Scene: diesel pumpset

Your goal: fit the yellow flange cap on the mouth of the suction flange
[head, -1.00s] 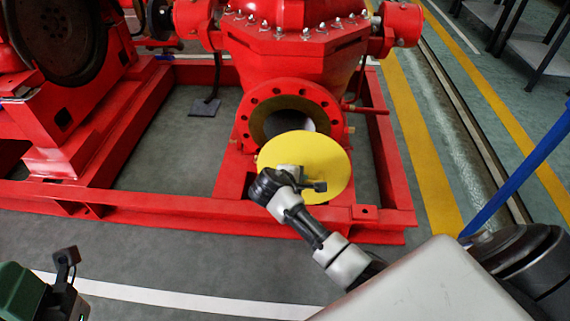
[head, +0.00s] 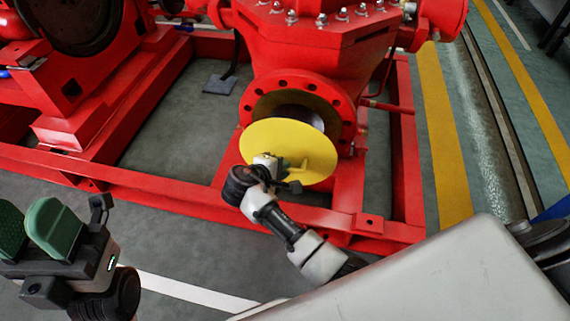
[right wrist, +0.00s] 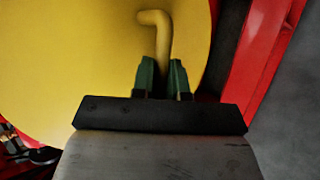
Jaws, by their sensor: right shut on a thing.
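The yellow flange cap (head: 300,140) is a round disc with a bent yellow handle (right wrist: 162,45) on its near face. My right gripper (head: 268,163) is shut on this handle; its green fingers (right wrist: 161,78) show on both sides of it in the right wrist view. The cap is tilted in front of the red suction flange (head: 338,105) and covers the lower part of its mouth (head: 292,106). The upper mouth and bolt holes show above the cap. I cannot tell whether cap and flange touch. My left gripper (head: 30,226) is open and empty at lower left.
The red pump body (head: 310,50) rises behind the flange. A red base frame (head: 160,183) runs in front of and below the cap, with a red rail (head: 408,140) at right. Grey floor (head: 190,130) lies open inside the frame at left.

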